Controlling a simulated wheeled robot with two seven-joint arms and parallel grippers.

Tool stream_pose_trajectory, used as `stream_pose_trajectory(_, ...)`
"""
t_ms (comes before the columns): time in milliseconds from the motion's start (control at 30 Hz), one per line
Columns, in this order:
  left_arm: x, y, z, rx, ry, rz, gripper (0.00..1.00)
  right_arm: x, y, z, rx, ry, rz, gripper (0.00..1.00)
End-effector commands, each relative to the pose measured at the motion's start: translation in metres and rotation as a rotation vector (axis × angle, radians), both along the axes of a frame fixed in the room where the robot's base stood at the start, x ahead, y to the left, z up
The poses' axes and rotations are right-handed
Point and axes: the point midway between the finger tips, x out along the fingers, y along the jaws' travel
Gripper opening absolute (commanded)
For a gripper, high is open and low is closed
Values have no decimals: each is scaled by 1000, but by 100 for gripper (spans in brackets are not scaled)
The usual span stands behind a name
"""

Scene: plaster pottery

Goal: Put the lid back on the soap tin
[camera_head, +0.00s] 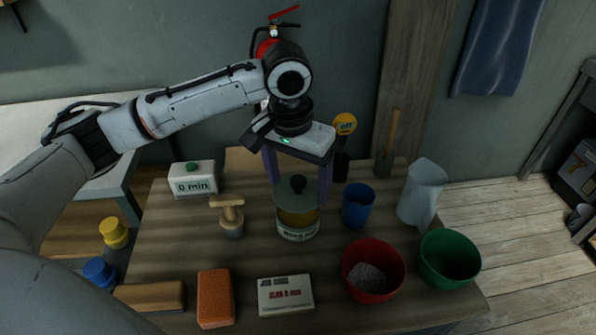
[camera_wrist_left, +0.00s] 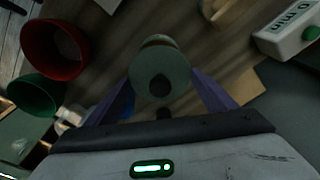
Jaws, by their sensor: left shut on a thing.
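The soap tin (camera_head: 298,234) stands upright near the middle of the table, with a pale label low on its side and an amber band above. The grey-green lid (camera_head: 312,190) with a dark knob is over the tin's top. My left gripper (camera_head: 298,188) points down from above, its purple fingers shut on the lid from both sides. In the left wrist view, the lid (camera_wrist_left: 160,62) lies between the fingertips (camera_wrist_left: 160,82) and hides most of the tin. I cannot tell whether the lid touches the rim. My right gripper is not in view.
A blue cup (camera_head: 358,206) stands close to the tin's right, and a wooden-handled tool (camera_head: 230,216) to its left. A red bowl (camera_head: 373,270), green bowl (camera_head: 449,258) and pale jug (camera_head: 421,192) are right. A soap box (camera_head: 285,295) and orange sponge (camera_head: 214,298) lie in front.

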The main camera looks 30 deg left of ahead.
Motion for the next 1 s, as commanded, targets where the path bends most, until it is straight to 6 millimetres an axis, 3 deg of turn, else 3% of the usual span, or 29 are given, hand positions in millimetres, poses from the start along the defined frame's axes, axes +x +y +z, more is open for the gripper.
stream_pose_trajectory(400, -1, 0, -37, 0, 2, 1, 55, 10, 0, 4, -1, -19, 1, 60)
stream_pose_trajectory(1000, 0, 0, -43, 0, 0, 1, 55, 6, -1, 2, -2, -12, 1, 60)
